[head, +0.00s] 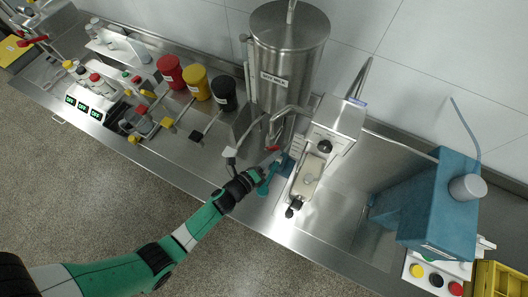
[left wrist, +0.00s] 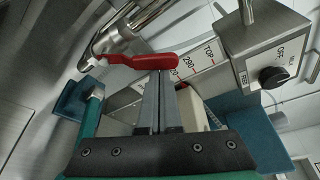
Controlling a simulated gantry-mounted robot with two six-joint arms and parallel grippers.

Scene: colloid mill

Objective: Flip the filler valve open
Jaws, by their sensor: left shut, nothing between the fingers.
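The filler valve's red lever (head: 272,149) sits on the steel outlet at the base of the tall steel tank (head: 290,60). In the left wrist view, the red lever (left wrist: 145,61) lies roughly crosswise, from the steel outlet pipe (left wrist: 108,45) to just beyond my fingertips. My left gripper (head: 270,161) is shut and empty. In the left wrist view, its grey fingers (left wrist: 161,78) point at the lever, with the tips right beside its underside; I cannot tell whether they touch. My right gripper is not in view.
A machine with a black knob (head: 325,146) and a beige block (head: 308,175) stands close right of my left gripper. Red (head: 170,71), yellow (head: 196,82) and black (head: 223,92) containers stand left of the tank. A large blue housing (head: 420,205) is farther right.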

